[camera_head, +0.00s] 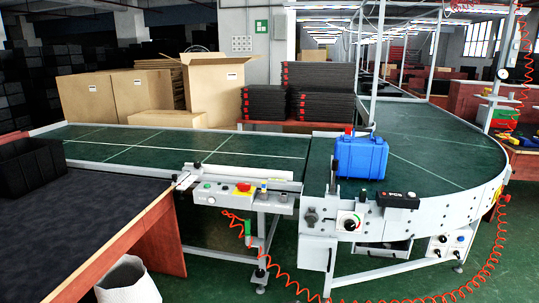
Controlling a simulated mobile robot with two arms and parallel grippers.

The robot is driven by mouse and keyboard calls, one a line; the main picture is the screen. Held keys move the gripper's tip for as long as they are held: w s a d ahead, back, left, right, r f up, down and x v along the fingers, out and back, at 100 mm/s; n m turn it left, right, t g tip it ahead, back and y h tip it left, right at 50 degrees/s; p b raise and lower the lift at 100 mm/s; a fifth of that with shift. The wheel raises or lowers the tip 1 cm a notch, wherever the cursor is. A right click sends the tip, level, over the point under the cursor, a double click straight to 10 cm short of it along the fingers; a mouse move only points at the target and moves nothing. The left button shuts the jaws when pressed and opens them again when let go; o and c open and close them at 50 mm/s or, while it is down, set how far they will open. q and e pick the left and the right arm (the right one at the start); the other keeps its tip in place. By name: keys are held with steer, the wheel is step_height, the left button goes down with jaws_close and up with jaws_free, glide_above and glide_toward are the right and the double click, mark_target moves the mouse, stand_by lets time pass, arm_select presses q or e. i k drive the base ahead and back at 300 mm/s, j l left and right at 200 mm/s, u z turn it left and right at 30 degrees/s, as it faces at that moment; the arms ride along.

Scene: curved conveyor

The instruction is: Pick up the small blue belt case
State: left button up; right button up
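The small blue case (361,157) stands upright on the green conveyor belt (425,150), near the inner edge where the belt starts to curve. Its handle side is up, and a small red item shows by its top left, partly against a thin pole. Neither of my grippers shows in the head view, and nothing is touching the case.
A control box with a red button (243,187) and a grey control panel with a dial (349,221) sit along the conveyor's front side. A dark table (75,225) with a black bin (29,167) stands at left. An orange coiled hose (290,285) hangs low in front.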

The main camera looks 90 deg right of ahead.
mark_target(358, 157)
steer(key=l+z, duration=0.1)
steer(key=z, duration=2.25)
